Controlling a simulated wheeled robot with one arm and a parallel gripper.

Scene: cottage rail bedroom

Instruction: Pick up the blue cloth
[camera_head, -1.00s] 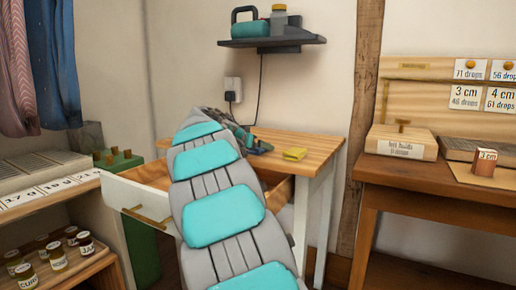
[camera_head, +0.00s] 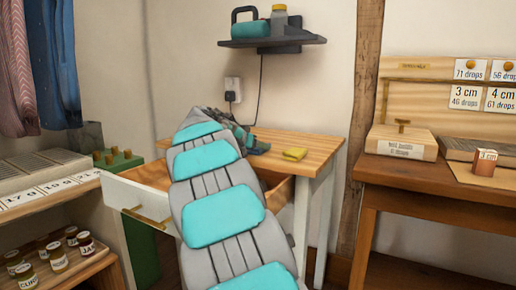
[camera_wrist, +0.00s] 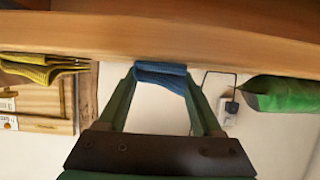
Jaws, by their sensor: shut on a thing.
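The blue cloth (camera_wrist: 162,76) is folded and shows in the wrist view between the tips of my gripper's two green fingers. My gripper (camera_wrist: 161,74) is shut on it. In the head view my gripper (camera_head: 250,143) is small and partly hidden behind my arm, over the wooden desk top near its left middle. The cloth is hard to make out there, and I cannot tell whether it still touches the desk.
A yellow folded cloth (camera_head: 295,154) lies on the desk (camera_head: 318,147), right of my gripper. The desk drawer (camera_head: 135,200) stands open below my arm. A dark wall shelf (camera_head: 272,42) with a teal case and a jar is above. A workbench (camera_head: 450,185) stands at right.

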